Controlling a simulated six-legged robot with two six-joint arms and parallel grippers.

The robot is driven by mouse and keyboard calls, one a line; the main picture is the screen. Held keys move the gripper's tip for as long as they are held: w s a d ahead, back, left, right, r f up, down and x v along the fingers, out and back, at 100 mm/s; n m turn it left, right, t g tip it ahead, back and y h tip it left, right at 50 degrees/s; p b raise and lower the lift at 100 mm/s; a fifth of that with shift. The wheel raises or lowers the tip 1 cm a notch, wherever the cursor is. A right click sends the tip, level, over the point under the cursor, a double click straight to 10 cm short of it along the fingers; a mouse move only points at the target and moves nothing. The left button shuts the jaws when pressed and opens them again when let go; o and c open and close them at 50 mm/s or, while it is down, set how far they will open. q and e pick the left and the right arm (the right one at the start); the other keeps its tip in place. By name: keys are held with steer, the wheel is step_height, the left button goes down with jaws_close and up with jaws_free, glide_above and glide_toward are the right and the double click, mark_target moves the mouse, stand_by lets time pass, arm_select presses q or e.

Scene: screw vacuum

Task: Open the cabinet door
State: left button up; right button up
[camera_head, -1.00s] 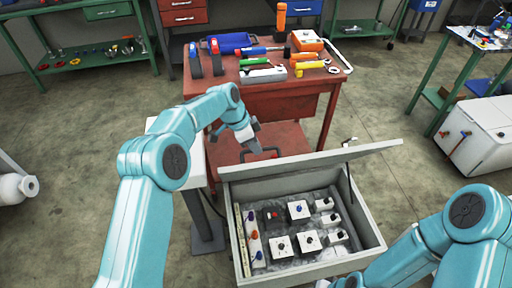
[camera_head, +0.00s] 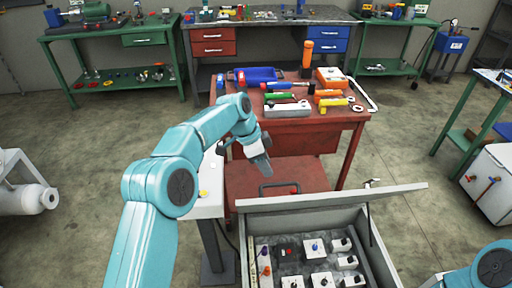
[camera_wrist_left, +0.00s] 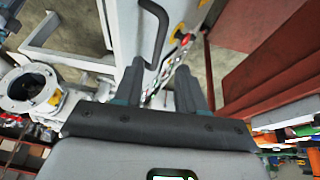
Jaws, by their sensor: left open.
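The cabinet is a grey box (camera_head: 385,262) at the lower middle of the head view, with switches and sockets inside. Its door (camera_head: 330,203) stands raised and tilted at the far side, so the inside shows. A dark handle (camera_head: 280,187) is at the door's far side. It also shows as a black bar handle (camera_wrist_left: 158,30) in the wrist view, beyond the fingertips. My left gripper (camera_head: 264,168) is just above and left of the handle and looks apart from it. Its fingers (camera_wrist_left: 160,68) are spread and hold nothing. My right gripper is out of view.
A red workbench (camera_head: 300,125) with several tools stands just behind the cabinet, near my left gripper. A white-topped stand (camera_head: 208,200) is at the cabinet's left. Green benches (camera_head: 110,50) line the back.

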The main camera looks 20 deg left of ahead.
arm_select(q)
steer(key=p+v, duration=0.1)
steer(key=v, duration=0.7)
steer(key=shift+w, duration=0.15)
steer(key=shift+a, duration=0.1)
steer(key=shift+c, duration=0.3)
